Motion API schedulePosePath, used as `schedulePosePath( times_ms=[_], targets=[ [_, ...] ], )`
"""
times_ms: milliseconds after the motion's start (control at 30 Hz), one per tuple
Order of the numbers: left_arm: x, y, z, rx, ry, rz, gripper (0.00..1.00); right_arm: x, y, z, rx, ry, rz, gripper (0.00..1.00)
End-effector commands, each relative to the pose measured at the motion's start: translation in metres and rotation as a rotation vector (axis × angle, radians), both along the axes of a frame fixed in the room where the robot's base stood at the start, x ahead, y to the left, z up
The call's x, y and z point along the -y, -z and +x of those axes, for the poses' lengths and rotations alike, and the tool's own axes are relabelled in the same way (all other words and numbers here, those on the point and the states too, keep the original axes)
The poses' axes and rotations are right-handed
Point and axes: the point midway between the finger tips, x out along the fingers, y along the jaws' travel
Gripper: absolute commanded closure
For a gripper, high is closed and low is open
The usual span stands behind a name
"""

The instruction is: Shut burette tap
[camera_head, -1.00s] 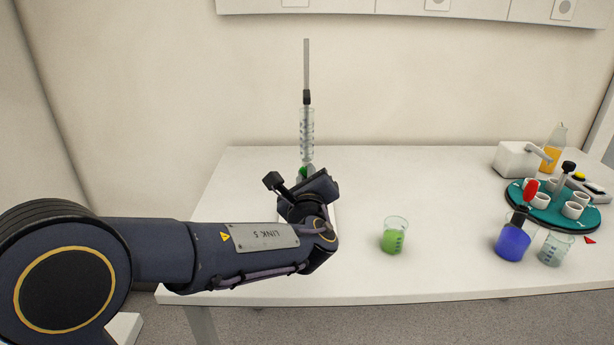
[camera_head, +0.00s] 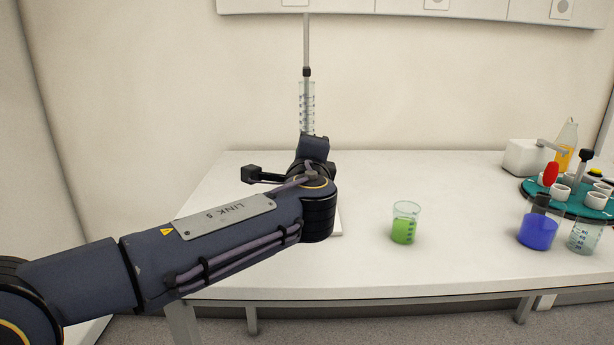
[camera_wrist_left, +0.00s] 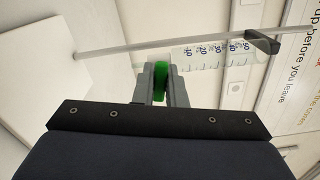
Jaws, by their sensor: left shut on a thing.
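The burette (camera_head: 307,104) stands upright on its rod at the back of the table, with a dark clamp (camera_head: 307,72) near its top. In the left wrist view the graduated burette tube (camera_wrist_left: 222,54) lies across the upper part of the picture. My left gripper (camera_wrist_left: 160,82) has its grey fingers shut on the green burette tap (camera_wrist_left: 161,82), one finger on each side. In the head view my left wrist hides the tap and the fingers. My right gripper is not in view.
A beaker of green liquid (camera_head: 404,225) stands right of my left arm. A blue-filled flask (camera_head: 538,231), an empty beaker (camera_head: 583,237) and a teal round rack (camera_head: 570,200) with white cups stand at the right. The table between is clear.

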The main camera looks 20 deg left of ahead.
Motion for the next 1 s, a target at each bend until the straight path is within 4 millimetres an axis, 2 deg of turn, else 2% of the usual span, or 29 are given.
schedulePosePath(
  times_ms=[33,333,1000],
  targets=[
    [0.0,0.006,0.0,0.01,-0.001,-0.034,1.0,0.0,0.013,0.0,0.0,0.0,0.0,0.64],
    [0.0,0.004,0.0,0.05,-0.001,-0.181,1.0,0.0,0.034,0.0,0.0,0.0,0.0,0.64],
    [0.0,0.001,0.0,0.065,-0.001,-0.235,1.0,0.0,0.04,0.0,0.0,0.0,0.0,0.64]
  ],
)
